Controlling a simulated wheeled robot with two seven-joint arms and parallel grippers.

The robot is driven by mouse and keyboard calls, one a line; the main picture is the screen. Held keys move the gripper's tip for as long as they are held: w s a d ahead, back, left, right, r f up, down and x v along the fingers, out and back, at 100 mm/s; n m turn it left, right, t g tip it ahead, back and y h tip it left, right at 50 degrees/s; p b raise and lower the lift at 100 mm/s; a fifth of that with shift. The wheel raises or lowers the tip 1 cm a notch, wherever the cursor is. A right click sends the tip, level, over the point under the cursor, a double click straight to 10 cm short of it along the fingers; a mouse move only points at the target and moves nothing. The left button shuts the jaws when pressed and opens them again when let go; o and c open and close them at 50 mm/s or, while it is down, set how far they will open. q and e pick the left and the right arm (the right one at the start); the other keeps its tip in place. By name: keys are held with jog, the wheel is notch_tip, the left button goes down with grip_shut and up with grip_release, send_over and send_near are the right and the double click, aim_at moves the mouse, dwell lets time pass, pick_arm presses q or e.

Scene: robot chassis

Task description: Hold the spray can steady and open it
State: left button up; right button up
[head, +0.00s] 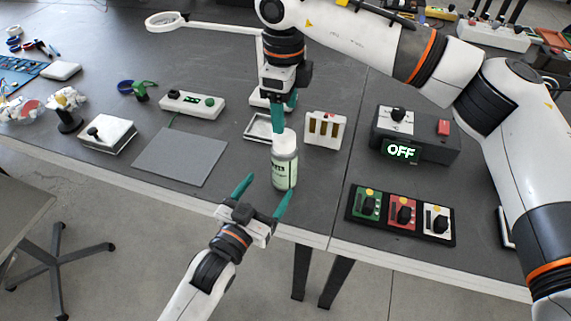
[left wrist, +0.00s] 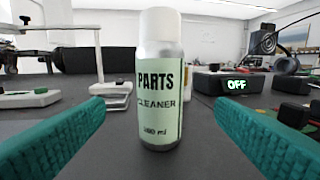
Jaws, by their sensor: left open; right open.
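The spray can (head: 284,168) stands upright near the table's front edge, with a white cap on top and a pale green label. In the left wrist view the can (left wrist: 160,95) shows "PARTS CLEANER" on its label, and its white cap (left wrist: 160,21) is on. My left gripper (head: 262,190) is open in front of the can. Its teal fingers point toward the can from either side, with space between them and it. My right gripper (head: 283,115) comes from above, fingers pointing down at the cap; its overlap hides whether it touches.
A grey mat (head: 180,156) lies left of the can. A white holder (head: 325,130) and a dark box reading OFF (head: 418,140) stand to the right. A tray with coloured switches (head: 400,214) lies near the front edge. A lamp (head: 165,22) stands behind.

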aim_at(284, 135)
pick_arm(q)
jog(key=x, duration=1)
jog(key=shift+w+d, duration=0.15)
jog(key=shift+w, duration=0.15)
jog(key=c, duration=1.5)
pick_arm(e)
jog(key=shift+o, duration=0.7)
notch_tip(284, 135, down, 8)
jog(key=m, duration=0.4)
jog(key=shift+r, duration=0.15)
jog(key=shift+c, duration=0.2)
